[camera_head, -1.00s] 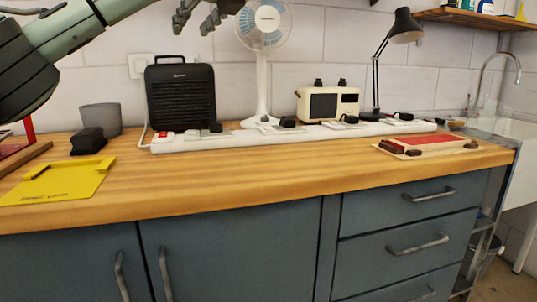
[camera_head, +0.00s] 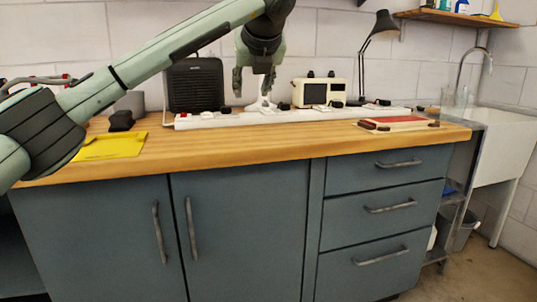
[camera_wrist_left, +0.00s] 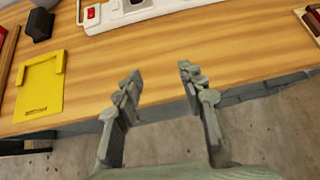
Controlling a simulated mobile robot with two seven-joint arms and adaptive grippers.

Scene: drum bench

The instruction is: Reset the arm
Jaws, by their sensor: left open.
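My left arm comes in from the left across the head view and bends down at the wrist. My left gripper (camera_head: 253,88) points down with its fingers apart, and it overlaps the white fan in the picture. In the left wrist view the open gripper (camera_wrist_left: 160,75) has nothing between its fingers. Bare wood and the front edge of the bench (camera_wrist_left: 205,58) show beyond the fingertips. The arm hides part of the back left of the bench. My right gripper is not in view.
A white power strip (camera_head: 225,118) with plugs runs along the back. Behind it stand a black heater (camera_head: 194,86), a cream device (camera_head: 322,90) and a black lamp (camera_head: 376,62). A yellow plate (camera_head: 115,146) lies left and a red-topped board (camera_head: 400,122) right. The front middle is clear.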

